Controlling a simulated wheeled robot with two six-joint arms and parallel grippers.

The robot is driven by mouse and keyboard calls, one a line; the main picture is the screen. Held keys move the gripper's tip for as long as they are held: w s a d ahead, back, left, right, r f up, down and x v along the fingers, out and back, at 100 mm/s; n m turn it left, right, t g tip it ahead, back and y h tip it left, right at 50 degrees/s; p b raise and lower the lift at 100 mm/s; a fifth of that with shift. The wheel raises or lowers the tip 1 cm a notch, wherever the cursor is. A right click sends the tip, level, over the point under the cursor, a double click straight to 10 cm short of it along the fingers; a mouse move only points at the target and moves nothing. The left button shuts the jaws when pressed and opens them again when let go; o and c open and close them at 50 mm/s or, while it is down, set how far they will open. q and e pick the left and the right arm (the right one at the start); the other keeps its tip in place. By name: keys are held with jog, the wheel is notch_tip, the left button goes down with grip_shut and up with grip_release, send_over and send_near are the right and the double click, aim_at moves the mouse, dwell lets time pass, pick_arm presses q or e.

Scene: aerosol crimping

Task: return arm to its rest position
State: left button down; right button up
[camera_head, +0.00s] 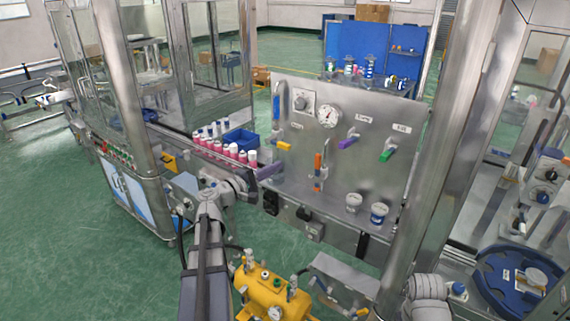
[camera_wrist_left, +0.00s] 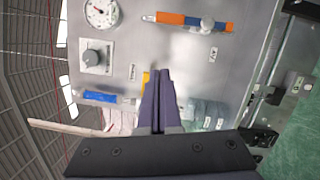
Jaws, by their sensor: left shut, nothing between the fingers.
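My left gripper (camera_head: 272,171) is in front of the lower left part of the steel control panel (camera_head: 360,185), its arm rising from the bottom of the head view. In the left wrist view its two dark fingers (camera_wrist_left: 160,75) lie together with nothing between them. They point towards the panel, and partly cover a yellow handle (camera_wrist_left: 146,77). I cannot tell the exact gap to the panel. My right gripper is not in view.
The panel carries a gauge (camera_head: 328,116), a blue handle (camera_head: 276,105), an orange handle (camera_head: 317,160), a purple handle (camera_head: 348,142) and a green handle (camera_head: 386,156). Pink cans (camera_head: 218,146) line the left conveyor. A yellow pump unit (camera_head: 268,296) stands below.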

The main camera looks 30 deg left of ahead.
pick_arm(q)
jog(key=shift+s, duration=0.5)
jog(key=shift+a, duration=0.1)
jog(key=s+d+f+m+g+h+b, duration=0.1)
jog(key=d+f+m+g+h+b, duration=0.3)
jog(key=d+f, duration=0.8)
jog(key=s+d+f+m+g+y+b, duration=0.1)
jog(key=s+d+f+m+g+b, duration=0.15)
jog(key=d+f+m+g, duration=0.95)
jog(key=s+d+f+m+g+y+b, duration=0.1)
jog(key=s+d+f+m+y+b, duration=0.3)
jog(key=s+d+f+y+b, duration=0.4)
jog(key=shift+s+d+f+m+g+y, duration=0.4)
jog(key=shift+s+d+f+y, duration=0.7)
jog(key=shift+s+d+f, duration=2.35)
